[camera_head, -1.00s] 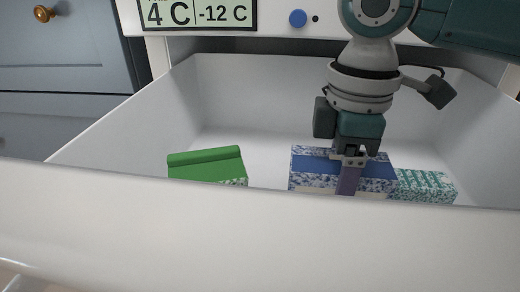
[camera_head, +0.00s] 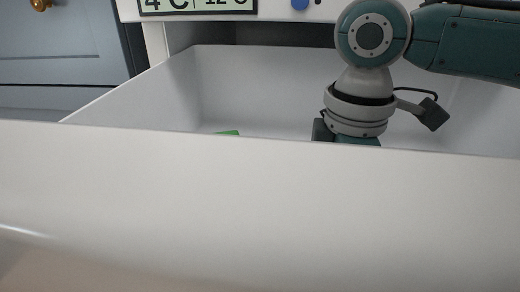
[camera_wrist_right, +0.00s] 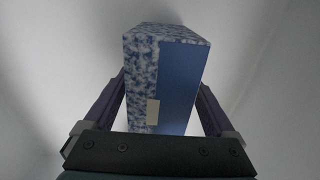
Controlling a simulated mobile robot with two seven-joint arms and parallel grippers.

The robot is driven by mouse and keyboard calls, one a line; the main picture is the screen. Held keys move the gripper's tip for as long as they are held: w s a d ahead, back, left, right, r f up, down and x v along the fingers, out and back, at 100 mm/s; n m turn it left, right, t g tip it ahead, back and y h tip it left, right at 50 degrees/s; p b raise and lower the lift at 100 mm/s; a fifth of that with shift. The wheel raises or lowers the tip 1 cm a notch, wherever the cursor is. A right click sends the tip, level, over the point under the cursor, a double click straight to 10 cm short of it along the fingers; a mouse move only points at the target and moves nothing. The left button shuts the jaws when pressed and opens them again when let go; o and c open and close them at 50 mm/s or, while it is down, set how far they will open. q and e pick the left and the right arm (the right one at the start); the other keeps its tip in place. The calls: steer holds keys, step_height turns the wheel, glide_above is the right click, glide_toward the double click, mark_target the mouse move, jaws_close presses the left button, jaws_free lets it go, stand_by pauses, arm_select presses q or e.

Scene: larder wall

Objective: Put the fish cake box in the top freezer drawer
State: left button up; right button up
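A box with a plain blue face and a blue-and-white speckled side (camera_wrist_right: 175,85) is between the fingers of my right gripper (camera_wrist_right: 162,95) in the right wrist view. A finger bears on each side of it, and I take it as the fish cake box, though no name is readable. In the head view the right wrist reaches down into the open white drawer (camera_head: 260,205). The drawer's front hides the gripper's fingers and the box there. Whether the box touches the drawer floor cannot be seen. My left gripper is not in view.
Only the top edge of a green box (camera_head: 228,133) shows over the drawer front, left of my wrist. A temperature display (camera_head: 198,5) and a blue knob (camera_head: 300,3) are above the drawer. A grey-blue cabinet (camera_head: 60,60) stands at left.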

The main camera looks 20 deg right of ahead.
steer(key=shift+o, duration=0.5)
steer(key=shift+r, duration=0.1)
step_height(320, 180, up, 11)
steer(key=p, duration=0.8)
steer(key=shift+r, duration=0.1)
steer(key=shift+r+p, duration=0.45)
steer(key=shift+r, duration=0.05)
